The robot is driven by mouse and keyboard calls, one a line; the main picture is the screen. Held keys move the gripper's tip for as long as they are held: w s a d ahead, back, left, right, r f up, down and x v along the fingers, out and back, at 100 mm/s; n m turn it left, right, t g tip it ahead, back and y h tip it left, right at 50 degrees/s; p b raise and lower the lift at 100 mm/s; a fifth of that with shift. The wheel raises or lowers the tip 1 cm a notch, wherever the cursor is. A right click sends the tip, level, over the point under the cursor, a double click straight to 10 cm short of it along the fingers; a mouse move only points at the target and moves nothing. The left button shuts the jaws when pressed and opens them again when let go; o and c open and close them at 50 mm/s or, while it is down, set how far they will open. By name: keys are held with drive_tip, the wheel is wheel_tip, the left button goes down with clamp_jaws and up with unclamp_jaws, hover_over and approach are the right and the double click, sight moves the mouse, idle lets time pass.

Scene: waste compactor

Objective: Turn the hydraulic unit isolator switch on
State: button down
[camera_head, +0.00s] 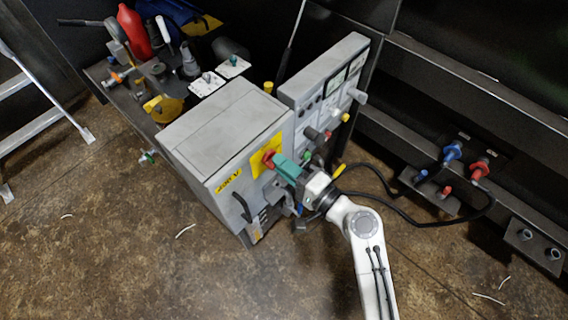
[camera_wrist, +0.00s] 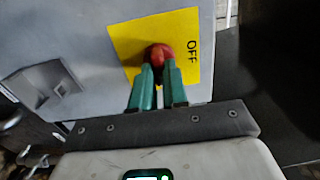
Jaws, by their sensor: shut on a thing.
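The isolator switch is a red knob (camera_head: 267,156) on a yellow plate (camera_head: 257,164) on the front of the grey hydraulic unit cabinet (camera_head: 213,128). In the wrist view the red knob (camera_wrist: 159,52) sits at the plate's middle, and the word OFF is printed to its right, turned sideways. My gripper (camera_wrist: 158,74) has green fingers shut on the knob, one on each side. The fingers hide the lower part of the knob, so its exact angle is unclear. In the head view my gripper (camera_head: 273,161) reaches the knob from the right.
A control panel (camera_head: 331,84) with knobs and buttons stands right of the cabinet. A yellow-tipped lever (camera_head: 340,170) is close to my wrist. Black hoses (camera_head: 400,206) run to blue and red fittings at right. A red bottle (camera_head: 134,31) stands behind. Floor in front is open.

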drive_tip(key=shift+d, duration=0.1)
drive_tip(key=c, duration=1.1)
unclamp_jaws()
drive_tip(key=shift+c, duration=0.2)
drive_tip(key=v, duration=1)
drive_tip(key=shift+s+d+b, duration=0.25)
drive_tip(key=shift+s+b, duration=0.05)
drive_tip(key=shift+b, duration=0.1)
